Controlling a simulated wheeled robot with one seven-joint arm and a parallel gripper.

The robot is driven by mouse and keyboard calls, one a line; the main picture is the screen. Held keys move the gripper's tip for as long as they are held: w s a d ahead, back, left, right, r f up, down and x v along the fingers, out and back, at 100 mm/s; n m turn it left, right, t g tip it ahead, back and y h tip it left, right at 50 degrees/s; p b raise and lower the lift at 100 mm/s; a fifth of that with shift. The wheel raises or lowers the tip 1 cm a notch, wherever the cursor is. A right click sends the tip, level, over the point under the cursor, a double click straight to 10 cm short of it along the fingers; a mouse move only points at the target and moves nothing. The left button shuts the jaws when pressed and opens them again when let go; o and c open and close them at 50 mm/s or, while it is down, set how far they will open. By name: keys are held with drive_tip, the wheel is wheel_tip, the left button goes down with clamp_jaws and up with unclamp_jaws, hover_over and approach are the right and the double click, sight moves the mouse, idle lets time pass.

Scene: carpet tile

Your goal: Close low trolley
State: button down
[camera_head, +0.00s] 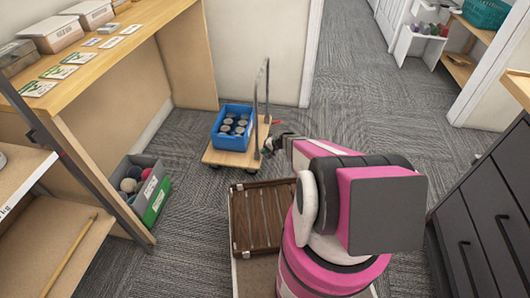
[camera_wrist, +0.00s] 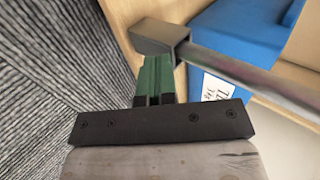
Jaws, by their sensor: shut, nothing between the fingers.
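The low trolley (camera_head: 213,157) is a light wooden platform on small wheels, standing on the carpet in the middle of the head view. A grey metal push handle (camera_head: 267,83) stands upright along its right side. A blue crate (camera_head: 218,142) with several round tins sits on the platform. My gripper (camera_head: 266,150) is low at the trolley's right edge, by the foot of the handle. In the wrist view my green fingers (camera_wrist: 153,78) are together and empty. Their tips are right by the handle's grey foot bracket (camera_wrist: 160,36); I cannot tell whether they touch it.
A grey and green bin (camera_head: 152,192) of balls stands left, below a wooden counter (camera_head: 150,18). A dark slatted wooden panel (camera_head: 262,218) lies close in front of me. Dark drawers (camera_head: 480,225) stand at right. Carpet is clear behind the trolley's right side.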

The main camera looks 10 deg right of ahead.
drive_tip(key=w+a, duration=0.5)
drive_tip(key=a, duration=1)
drive_tip(key=w+a, duration=0.5)
drive_tip(key=a, duration=1)
drive_tip(key=w+a, duration=0.5)
drive_tip(key=a, duration=1)
drive_tip(key=shift+a, duration=0.4)
drive_tip(key=shift+a, duration=0.2)
drive_tip(key=s+d+r+n+h, duration=0.1)
drive_tip(key=s+d+r, duration=0.55)
drive_tip(key=d, duration=0.35)
drive_tip(key=s+d+r+n+g+h, duration=0.1)
drive_tip(key=s+d+r, duration=0.5)
drive_tip(key=d+r, duration=0.3)
drive_tip(key=s+d+r+n+h, duration=0.1)
drive_tip(key=s+d+r, duration=0.55)
drive_tip(key=d, duration=0.55)
drive_tip(key=s+d+r+g+h, duration=0.1)
drive_tip(key=s+d+r+h, duration=0.2)
drive_tip(key=s+d+r, duration=0.4)
drive_tip(key=s+d+r+g+h, duration=0.1)
drive_tip(key=s+d+r+h, duration=0.2)
drive_tip(key=s+d+r, duration=0.5)
drive_tip(key=s+d, duration=0.6)
drive_tip(key=shift+r+n, duration=0.25)
drive_tip(key=shift+n, duration=0.05)
